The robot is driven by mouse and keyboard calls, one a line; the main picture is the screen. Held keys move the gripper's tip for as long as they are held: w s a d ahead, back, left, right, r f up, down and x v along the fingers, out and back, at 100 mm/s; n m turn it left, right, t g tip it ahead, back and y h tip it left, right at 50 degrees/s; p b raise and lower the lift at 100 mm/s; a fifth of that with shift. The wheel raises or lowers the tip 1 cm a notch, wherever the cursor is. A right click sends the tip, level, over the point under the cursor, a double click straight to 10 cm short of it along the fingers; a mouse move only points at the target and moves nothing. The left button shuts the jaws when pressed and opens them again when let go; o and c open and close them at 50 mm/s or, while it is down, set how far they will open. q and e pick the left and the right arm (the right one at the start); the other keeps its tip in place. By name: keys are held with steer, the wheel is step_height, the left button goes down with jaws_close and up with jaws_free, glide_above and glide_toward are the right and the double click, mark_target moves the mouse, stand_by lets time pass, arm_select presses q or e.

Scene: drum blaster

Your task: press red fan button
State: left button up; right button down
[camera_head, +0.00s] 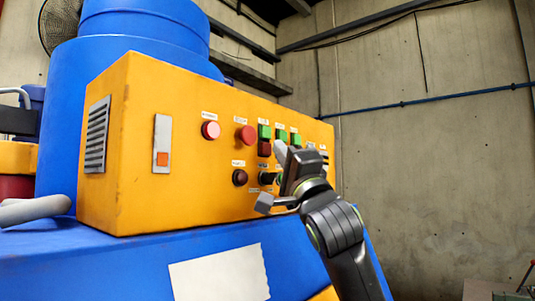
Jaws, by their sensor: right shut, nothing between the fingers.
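The orange control box (190,195) carries the buttons on its front face. A pinkish-red round button (210,130) is at the upper left of the group, and a larger red round button (246,135) is just right of it. A dark red round button (240,177) is lower down. Green square buttons (264,131) are further right, with a dark red square one (264,149) below. The labels are too small to read, so I cannot tell which is the fan button. My right gripper (285,178) is shut and empty, in front of the panel's right part, hiding some controls.
The box stands on a blue machine surface (120,255) with a white sheet (220,274) on its front. A blue drum (145,25) rises behind. A grey rounded bar (35,210) is at the left. A concrete wall (430,160) fills the right. The panel's left part is unobstructed.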

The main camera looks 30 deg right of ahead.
steer(key=shift+s, duration=0.1)
steer(key=s+b, duration=0.1)
steer(key=s+d+b, duration=0.1)
steer(key=s, duration=0.1)
steer(key=s+d+b, duration=0.1)
steer(key=shift+s, duration=0.25)
stand_by(1.0)
